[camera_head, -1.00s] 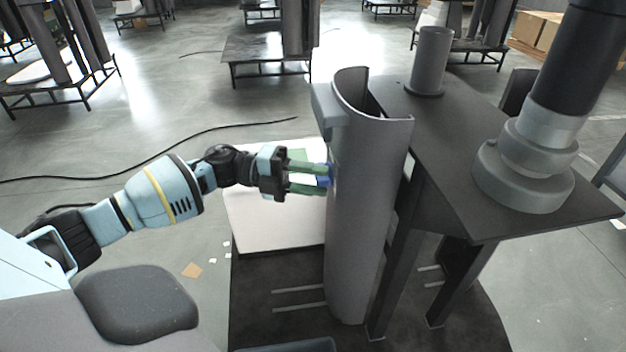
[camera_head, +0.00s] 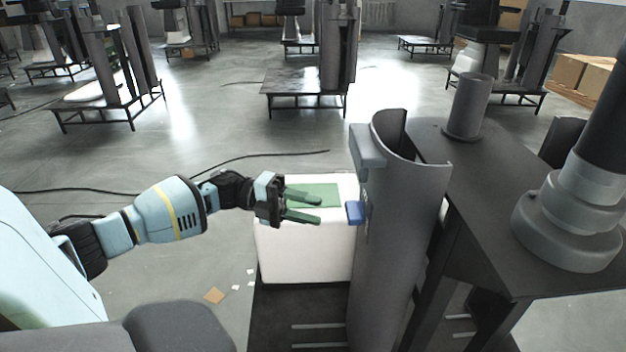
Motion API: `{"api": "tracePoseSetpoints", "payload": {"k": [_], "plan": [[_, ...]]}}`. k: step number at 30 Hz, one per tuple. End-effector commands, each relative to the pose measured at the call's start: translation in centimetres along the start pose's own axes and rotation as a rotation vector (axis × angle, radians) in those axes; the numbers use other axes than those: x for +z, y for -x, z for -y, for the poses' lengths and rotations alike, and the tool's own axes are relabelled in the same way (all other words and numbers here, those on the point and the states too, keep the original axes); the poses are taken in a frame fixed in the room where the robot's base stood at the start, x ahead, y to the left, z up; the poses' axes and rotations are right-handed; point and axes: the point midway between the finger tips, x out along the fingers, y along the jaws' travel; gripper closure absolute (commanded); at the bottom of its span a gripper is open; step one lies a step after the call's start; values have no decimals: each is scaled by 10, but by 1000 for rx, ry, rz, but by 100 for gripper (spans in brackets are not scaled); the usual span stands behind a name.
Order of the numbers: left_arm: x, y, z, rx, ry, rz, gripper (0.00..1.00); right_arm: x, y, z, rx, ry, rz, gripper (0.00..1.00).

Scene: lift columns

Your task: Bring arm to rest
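My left arm comes in from the left. My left gripper (camera_head: 318,208) is open and empty, its two green fingers pointing right and spread apart. Its fingertips are a short way left of a small blue block (camera_head: 355,212), which sits on the side of the tall grey curved column cover (camera_head: 398,250). The fingers do not touch the block. Behind and below the gripper stands a white box (camera_head: 305,250) with a green patch on top. My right gripper does not show.
A dark table (camera_head: 480,190) at the right carries a short grey cylinder (camera_head: 468,105) and a large column base (camera_head: 568,225). Other tables with columns (camera_head: 305,88) stand farther back. A black cable (camera_head: 250,157) lies on the floor. The floor at the left is largely clear.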

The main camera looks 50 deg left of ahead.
Motion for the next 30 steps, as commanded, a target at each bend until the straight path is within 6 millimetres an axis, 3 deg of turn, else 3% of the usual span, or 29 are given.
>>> {"api": "tracePoseSetpoints", "payload": {"k": [12,16,20,23,30], "plan": [[0,0,0,0,1,0,62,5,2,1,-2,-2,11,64],[-7,-8,-15,-17,45,22,62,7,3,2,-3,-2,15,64],[-29,-26,-58,-70,192,110,62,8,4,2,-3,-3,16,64],[-56,-40,-104,-114,365,227,62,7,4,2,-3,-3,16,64],[-144,-49,-204,-151,818,565,62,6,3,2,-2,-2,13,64]]}}
